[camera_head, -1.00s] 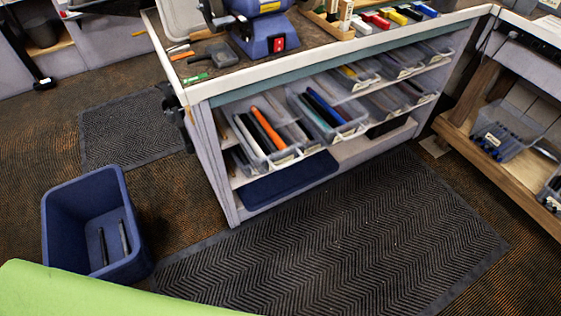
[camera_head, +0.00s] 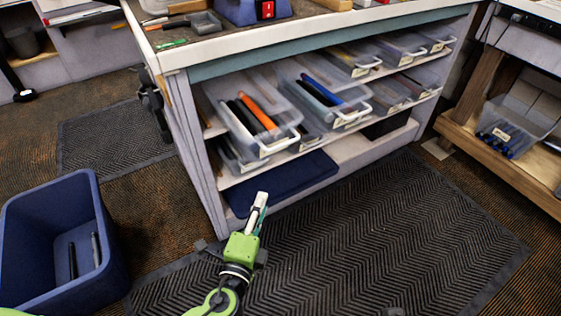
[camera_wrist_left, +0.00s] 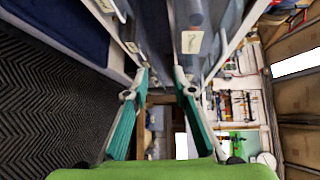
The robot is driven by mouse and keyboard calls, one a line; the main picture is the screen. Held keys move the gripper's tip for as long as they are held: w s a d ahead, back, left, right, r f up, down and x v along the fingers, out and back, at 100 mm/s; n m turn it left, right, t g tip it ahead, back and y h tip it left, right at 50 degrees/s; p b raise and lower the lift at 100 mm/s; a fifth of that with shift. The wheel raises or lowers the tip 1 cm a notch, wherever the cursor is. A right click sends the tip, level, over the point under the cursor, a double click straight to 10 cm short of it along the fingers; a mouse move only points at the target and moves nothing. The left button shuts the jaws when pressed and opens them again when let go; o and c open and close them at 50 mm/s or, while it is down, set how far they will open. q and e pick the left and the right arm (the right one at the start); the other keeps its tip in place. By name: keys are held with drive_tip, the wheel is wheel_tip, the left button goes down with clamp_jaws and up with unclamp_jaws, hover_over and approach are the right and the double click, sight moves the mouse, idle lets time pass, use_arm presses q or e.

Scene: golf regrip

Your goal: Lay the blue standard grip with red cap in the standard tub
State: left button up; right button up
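My left gripper (camera_head: 260,205) is in front of the shelf unit, below the tubs, with its fingers pointing up and away. In the left wrist view the fingers (camera_wrist_left: 162,76) are apart with nothing between them. Blue grips (camera_head: 320,90) lie in a clear tub (camera_head: 352,113) on the upper shelf. I cannot make out a red cap on any of them. A neighbouring clear tub (camera_head: 283,144) holds orange and black grips. The tub labels are too small to read, so I cannot tell which is the standard tub. My right gripper is out of view.
A blue bin (camera_head: 28,205) with dark grips inside stands on the floor at the left. Another clear tub (camera_head: 530,125) with dark blue items sits on the wooden shelf at the right. The workbench edge (camera_head: 330,38) overhangs the shelves. The ribbed mat (camera_head: 400,230) is clear.

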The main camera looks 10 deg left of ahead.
sight(280, 146)
use_arm(q)
wheel_tip(280, 146, up, 8)
drive_tip(key=s+d+m+t+b, duration=0.1)
drive_tip(key=s+d+t+b, duration=0.1)
drive_tip(key=shift+t+h, duration=0.3)
drive_tip(key=shift+h, duration=0.2)
drive_tip(key=shift+w+d+r+p, duration=0.3)
drive_tip(key=shift+w+r+p, duration=0.1)
drive_tip(key=shift+w, duration=1.9)
drive_tip(key=shift+w+d+r+p, duration=0.25)
drive_tip(key=shift+w+r, duration=0.2)
drive_tip(key=shift+w, duration=1.85)
drive_tip(key=shift+w+d+r+p, duration=0.3)
drive_tip(key=shift+w+r+p, duration=0.1)
drive_tip(key=shift+w, duration=1.9)
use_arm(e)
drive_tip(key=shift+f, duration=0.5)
use_arm(q)
drive_tip(key=shift+c, duration=0.3)
clamp_jaws()
